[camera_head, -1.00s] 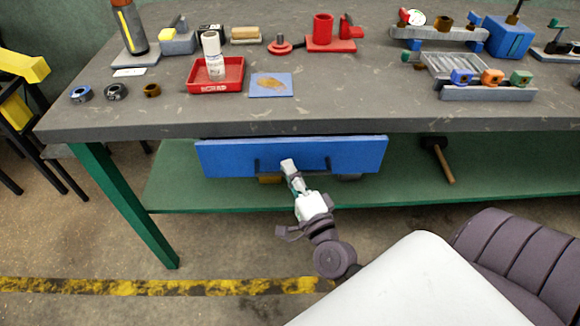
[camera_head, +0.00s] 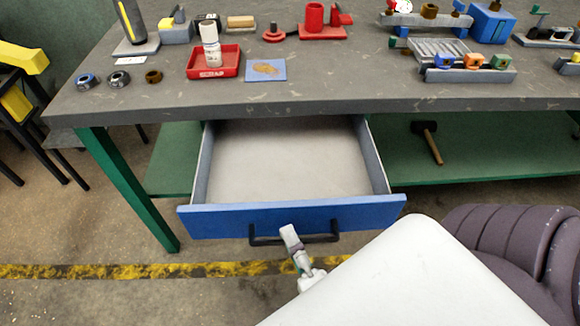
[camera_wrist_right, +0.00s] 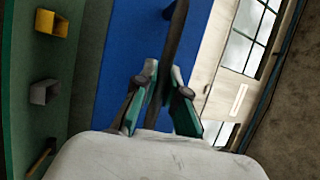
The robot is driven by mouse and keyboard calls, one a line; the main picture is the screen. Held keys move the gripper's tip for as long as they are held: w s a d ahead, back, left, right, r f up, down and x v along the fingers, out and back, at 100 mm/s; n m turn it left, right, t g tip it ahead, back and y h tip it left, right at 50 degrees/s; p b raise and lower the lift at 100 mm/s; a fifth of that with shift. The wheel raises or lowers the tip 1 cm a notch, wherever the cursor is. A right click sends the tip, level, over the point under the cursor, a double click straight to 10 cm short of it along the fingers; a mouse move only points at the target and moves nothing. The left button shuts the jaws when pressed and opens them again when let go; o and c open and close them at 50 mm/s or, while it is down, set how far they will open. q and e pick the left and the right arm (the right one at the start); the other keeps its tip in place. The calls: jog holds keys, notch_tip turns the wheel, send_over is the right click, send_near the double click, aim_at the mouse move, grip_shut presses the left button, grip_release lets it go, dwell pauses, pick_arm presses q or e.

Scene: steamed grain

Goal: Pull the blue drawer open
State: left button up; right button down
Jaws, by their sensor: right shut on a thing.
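The blue drawer (camera_head: 215,222) is pulled well out from under the workbench, and its pale inside (camera_head: 288,165) is bare. Its dark bar handle (camera_head: 322,239) runs along the front panel. My right gripper (camera_head: 291,236) is shut on the handle near its middle. In the right wrist view the fingers (camera_wrist_right: 164,88) sit on both sides of the dark handle bar (camera_wrist_right: 176,40), with the blue front panel (camera_wrist_right: 120,60) beyond. Part of my right arm is hidden behind my own white body part. My left gripper is not in view.
The workbench top (camera_head: 350,75) carries a red tray (camera_head: 213,68) with a white bottle, a blue plate (camera_head: 266,69) and several fixtures. A mallet (camera_head: 427,140) lies on the green shelf (camera_head: 490,150) right of the drawer. Floor in front of the drawer is free.

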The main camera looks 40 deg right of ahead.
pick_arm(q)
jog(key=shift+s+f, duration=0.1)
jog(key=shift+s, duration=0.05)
pick_arm(e)
jog(key=shift+s, duration=0.1)
jog(key=c, duration=1.3)
grip_release()
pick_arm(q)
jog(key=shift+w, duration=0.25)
pick_arm(e)
jog(key=shift+o, duration=0.5)
jog(key=v, duration=1.2)
